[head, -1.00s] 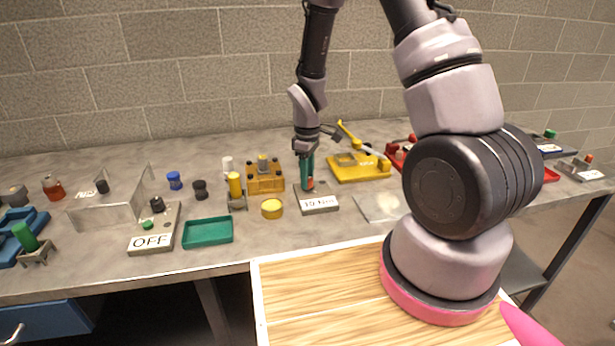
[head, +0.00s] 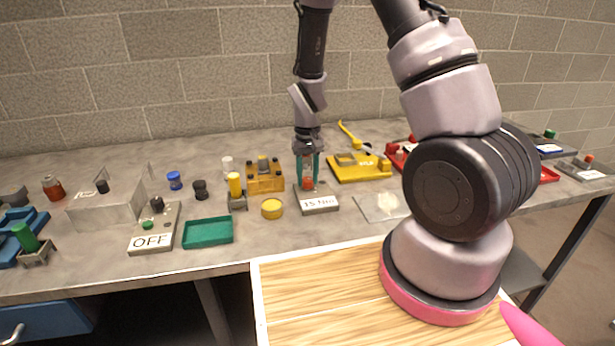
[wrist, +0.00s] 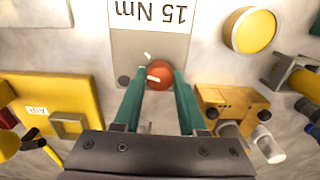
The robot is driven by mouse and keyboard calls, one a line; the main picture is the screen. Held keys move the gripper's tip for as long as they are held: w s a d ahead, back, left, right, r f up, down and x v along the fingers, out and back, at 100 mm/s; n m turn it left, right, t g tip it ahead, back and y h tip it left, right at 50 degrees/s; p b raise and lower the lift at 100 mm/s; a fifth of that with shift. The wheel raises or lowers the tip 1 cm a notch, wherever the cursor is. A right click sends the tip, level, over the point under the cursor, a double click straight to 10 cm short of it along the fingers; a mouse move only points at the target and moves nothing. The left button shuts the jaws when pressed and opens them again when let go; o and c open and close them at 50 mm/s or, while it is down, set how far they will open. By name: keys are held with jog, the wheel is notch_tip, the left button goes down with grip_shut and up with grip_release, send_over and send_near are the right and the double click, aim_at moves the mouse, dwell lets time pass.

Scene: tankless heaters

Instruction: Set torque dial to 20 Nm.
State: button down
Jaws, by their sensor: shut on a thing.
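The torque dial is a red-orange knob (head: 308,183) on a grey block (head: 331,209) with a white label that reads "15 Nm" (head: 319,203). In the wrist view the round dial (wrist: 160,74) has a white pointer mark, and the label (wrist: 150,14) appears upside down. My gripper (head: 308,178) points down over the block, its two green fingers on either side of the dial. In the wrist view the fingers (wrist: 159,85) are closed around the dial's sides.
A yellow fixture (head: 358,171) stands close on the right. An orange-yellow block (head: 265,180) and a yellow round cap (head: 272,209) are close on the left. A green tray (head: 208,233) and a block labelled "OFF" (head: 150,243) lie further left.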

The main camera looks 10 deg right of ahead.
aim_at(307, 179)
jog(key=m, duration=0.5)
jog(key=shift+w+m, duration=0.1)
jog(key=shift+m, duration=0.2)
dwell(0.4)
jog(key=shift+c, duration=2.3)
grip_release()
jog(key=shift+r, duration=0.1)
notch_tip(307, 179, up, 11)
jog(key=shift+f, duration=0.2)
